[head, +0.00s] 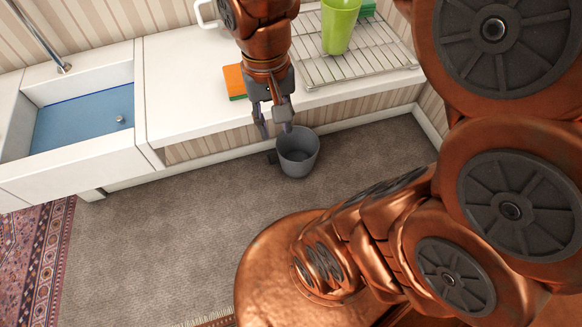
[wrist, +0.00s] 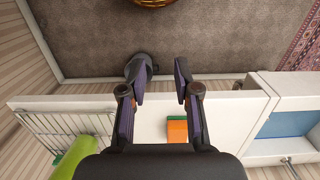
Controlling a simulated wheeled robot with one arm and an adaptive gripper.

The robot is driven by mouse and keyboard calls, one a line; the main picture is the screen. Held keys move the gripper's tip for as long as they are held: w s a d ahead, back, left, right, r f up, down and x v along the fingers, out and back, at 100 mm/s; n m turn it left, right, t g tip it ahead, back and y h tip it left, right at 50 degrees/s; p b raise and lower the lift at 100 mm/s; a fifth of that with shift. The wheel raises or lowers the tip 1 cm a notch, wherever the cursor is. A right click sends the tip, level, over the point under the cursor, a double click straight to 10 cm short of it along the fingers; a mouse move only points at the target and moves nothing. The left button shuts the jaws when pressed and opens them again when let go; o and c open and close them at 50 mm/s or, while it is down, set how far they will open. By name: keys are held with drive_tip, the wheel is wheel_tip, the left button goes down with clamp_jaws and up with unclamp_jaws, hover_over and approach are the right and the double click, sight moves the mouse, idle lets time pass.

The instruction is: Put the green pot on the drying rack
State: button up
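The green pot (head: 340,27) stands upright on the wire drying rack (head: 318,72) at the back right of the counter. In the wrist view the green pot (wrist: 75,158) shows at the lower left, on the rack (wrist: 62,123), partly hidden by my gripper's body. My gripper (head: 275,127) points down near the counter's front edge, left of the rack and apart from the green pot. In the wrist view its two fingers (wrist: 161,78) are spread with nothing between them.
An orange and green sponge (head: 234,80) lies on the white counter (head: 185,95). A white mug (head: 207,14) stands behind; a blue-bottomed sink (head: 80,118) is left.

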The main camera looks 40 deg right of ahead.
drive_tip(key=s+a+f+n, duration=0.2)
drive_tip(key=s+f+n, duration=0.2)
drive_tip(key=s, duration=0.4)
drive_tip(key=shift+s+a+f+g, duration=0.2)
drive_tip(key=shift+a+g, duration=0.1)
drive_tip(key=shift+g, duration=0.1)
wheel_tip(320, 180, up, 2)
drive_tip(key=shift+r+p, duration=0.25)
drive_tip(key=shift+p, duration=1)
drive_tip(key=shift+o, duration=0.2)
